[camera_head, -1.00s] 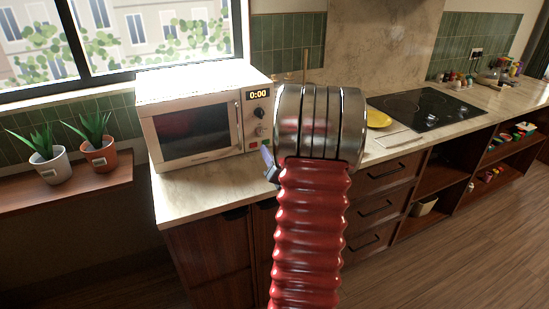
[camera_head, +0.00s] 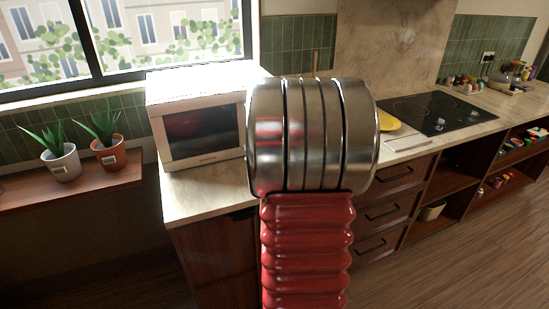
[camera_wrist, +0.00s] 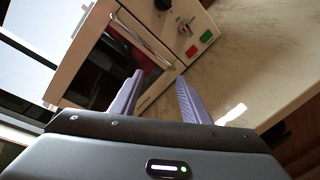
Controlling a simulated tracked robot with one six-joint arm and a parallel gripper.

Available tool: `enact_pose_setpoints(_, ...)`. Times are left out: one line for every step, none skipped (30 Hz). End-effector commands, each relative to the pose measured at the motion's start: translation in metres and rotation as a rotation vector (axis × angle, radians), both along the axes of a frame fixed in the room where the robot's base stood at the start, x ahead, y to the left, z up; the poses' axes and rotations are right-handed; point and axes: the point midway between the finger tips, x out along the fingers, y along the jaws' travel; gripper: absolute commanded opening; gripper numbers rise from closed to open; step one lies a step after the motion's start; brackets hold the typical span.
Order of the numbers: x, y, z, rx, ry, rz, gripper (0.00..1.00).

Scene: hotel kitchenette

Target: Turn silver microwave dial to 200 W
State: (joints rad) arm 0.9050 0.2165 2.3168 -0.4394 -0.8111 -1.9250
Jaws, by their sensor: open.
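The white microwave (camera_head: 155,130) stands on the counter in the head view, its door facing forward. My arm covers its control panel there, and my gripper is hidden. In the wrist view the microwave (camera_wrist: 82,62) is tilted at the upper left. Its silver dial (camera_wrist: 184,27) is on the panel, between a black knob (camera_wrist: 162,4) and the red button (camera_wrist: 191,51) and green button (camera_wrist: 206,36). My gripper (camera_wrist: 159,75) is open and empty, with two purple fingers apart. In the picture its fingertips are below the silver dial, not on it. The dial's marks are too small to read.
The marble counter (camera_head: 200,190) is bare in front of the microwave. A yellow plate (camera_head: 390,122) and a black cooktop (camera_head: 432,110) are to the right. Potted plants (camera_head: 62,160) stand on a wooden ledge at the left. A door handle (camera_wrist: 145,36) runs beside the panel.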

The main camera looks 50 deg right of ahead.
Motion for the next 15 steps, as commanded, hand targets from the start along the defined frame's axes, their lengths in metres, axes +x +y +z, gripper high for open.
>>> enact_pose_setpoints(0.008, 0.016, 0.008, 0.062, -0.013, -0.002, 0.42)
enact_pose_setpoints(0.012, 0.025, 0.011, 0.103, -0.020, -0.008, 0.42)
enact_pose_setpoints(0.015, 0.036, 0.015, 0.161, -0.028, -0.017, 0.42)
enact_pose_setpoints(0.018, 0.045, 0.017, 0.204, -0.034, -0.025, 0.42)
enact_pose_setpoints(0.020, 0.054, 0.019, 0.246, -0.040, -0.033, 0.42)
enact_pose_setpoints(0.022, 0.066, 0.022, 0.302, -0.048, -0.044, 0.42)
enact_pose_setpoints(0.023, 0.075, 0.024, 0.347, -0.055, -0.055, 0.42)
enact_pose_setpoints(0.024, 0.084, 0.026, 0.389, -0.061, -0.066, 0.42)
enact_pose_setpoints(0.025, 0.097, 0.029, 0.445, -0.069, -0.079, 0.42)
enact_pose_setpoints(0.025, 0.107, 0.031, 0.489, -0.076, -0.092, 0.42)
enact_pose_setpoints(0.025, 0.116, 0.032, 0.531, -0.080, -0.104, 0.42)
enact_pose_setpoints(0.025, 0.130, 0.034, 0.589, -0.088, -0.120, 0.42)
enact_pose_setpoints(0.023, 0.140, 0.036, 0.631, -0.093, -0.134, 0.42)
enact_pose_setpoints(0.022, 0.150, 0.037, 0.674, -0.098, -0.149, 0.42)
enact_pose_setpoints(0.020, 0.164, 0.039, 0.730, -0.103, -0.167, 0.42)
